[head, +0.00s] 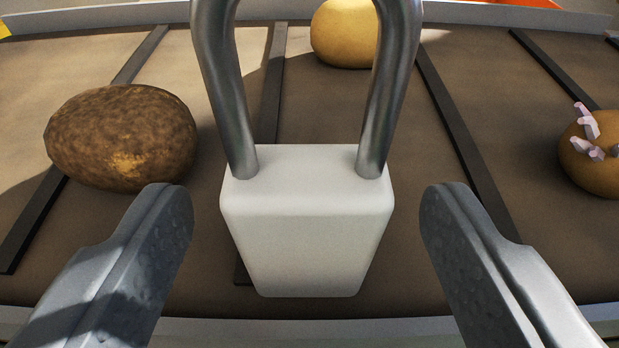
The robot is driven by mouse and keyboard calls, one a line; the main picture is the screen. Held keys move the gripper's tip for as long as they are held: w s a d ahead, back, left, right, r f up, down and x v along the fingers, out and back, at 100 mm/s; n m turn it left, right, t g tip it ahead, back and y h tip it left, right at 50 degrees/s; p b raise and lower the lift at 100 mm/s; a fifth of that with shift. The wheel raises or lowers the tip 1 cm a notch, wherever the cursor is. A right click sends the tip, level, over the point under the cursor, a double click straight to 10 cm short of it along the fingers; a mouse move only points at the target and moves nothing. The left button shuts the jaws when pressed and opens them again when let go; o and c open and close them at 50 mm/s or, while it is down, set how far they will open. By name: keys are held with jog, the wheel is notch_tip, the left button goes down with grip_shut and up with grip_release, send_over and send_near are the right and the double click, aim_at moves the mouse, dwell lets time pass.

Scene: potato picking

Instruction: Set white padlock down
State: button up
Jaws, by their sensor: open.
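The white padlock (306,225) is in the middle of the head view. Its body is a white block, and its grey metal shackle (228,90) rises toward the top edge, where its upper part is cut off. My gripper (306,215) is open, with one grey finger on each side of the padlock body. A gap shows between each finger and the body, so neither touches it. The padlock appears to be on or just above the brown belt (330,120); I cannot tell whether its underside makes contact.
A dark brown, rough potato (121,138) lies left of the padlock. A yellow potato (343,35) lies behind it, partly hidden by the shackle. A sprouting potato (592,165) is at the right edge. Dark slats cross the belt, and a pale rail (500,14) runs along the far side.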

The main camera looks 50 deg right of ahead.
aim_at(308, 246)
jog(key=x, duration=0.1)
jog(key=b+x, duration=0.1)
jog(key=x, duration=0.1)
jog(key=shift+w+d+f, duration=0.15)
jog(key=shift+d+f, duration=0.05)
jog(key=shift+f, duration=0.2)
jog(key=shift+w+d, duration=0.3)
jog(key=shift+c, duration=0.3)
jog(key=c, duration=1.1)
jog(key=shift+c, duration=0.2)
